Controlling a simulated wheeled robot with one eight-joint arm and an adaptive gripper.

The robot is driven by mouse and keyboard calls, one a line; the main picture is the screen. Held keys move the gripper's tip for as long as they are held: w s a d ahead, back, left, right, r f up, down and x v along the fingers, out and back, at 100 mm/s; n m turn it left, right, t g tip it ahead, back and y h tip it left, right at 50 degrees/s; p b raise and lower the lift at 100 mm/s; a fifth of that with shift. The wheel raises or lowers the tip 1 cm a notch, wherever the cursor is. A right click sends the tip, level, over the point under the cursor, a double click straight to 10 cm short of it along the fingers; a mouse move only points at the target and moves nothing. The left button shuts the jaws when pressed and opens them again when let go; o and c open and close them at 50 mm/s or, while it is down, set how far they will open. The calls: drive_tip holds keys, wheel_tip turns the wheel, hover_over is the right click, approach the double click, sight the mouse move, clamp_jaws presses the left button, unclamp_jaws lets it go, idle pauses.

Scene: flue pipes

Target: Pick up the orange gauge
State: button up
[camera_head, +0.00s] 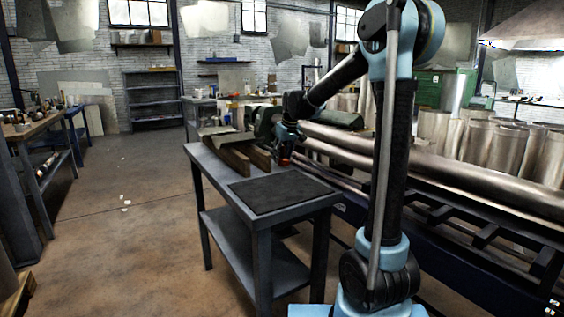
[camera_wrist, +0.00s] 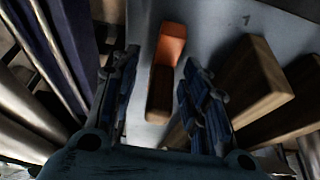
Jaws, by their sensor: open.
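The orange gauge (camera_wrist: 172,48) lies on the grey table top in the wrist view. Its far end is bright orange and its near end is in dark shadow. In the wrist view my gripper (camera_wrist: 158,75) is open, with one finger on each side of the gauge and a gap to both. I cannot tell the height of the fingers above the table. In the head view a small orange-red patch of the gauge (camera_head: 285,160) shows below my gripper (camera_head: 285,150), at the table's far right edge. Most of it is hidden there by my gripper.
Wooden blocks (camera_wrist: 248,80) stand just right of my gripper in the wrist view. A dark mat (camera_head: 278,190) covers the near part of the table (camera_head: 219,172). Long metal pipes (camera_head: 440,160) lie on a rack along the table's right side. Open floor (camera_head: 130,220) is at the left.

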clamp_jaws()
drive_tip(key=shift+r, duration=0.1)
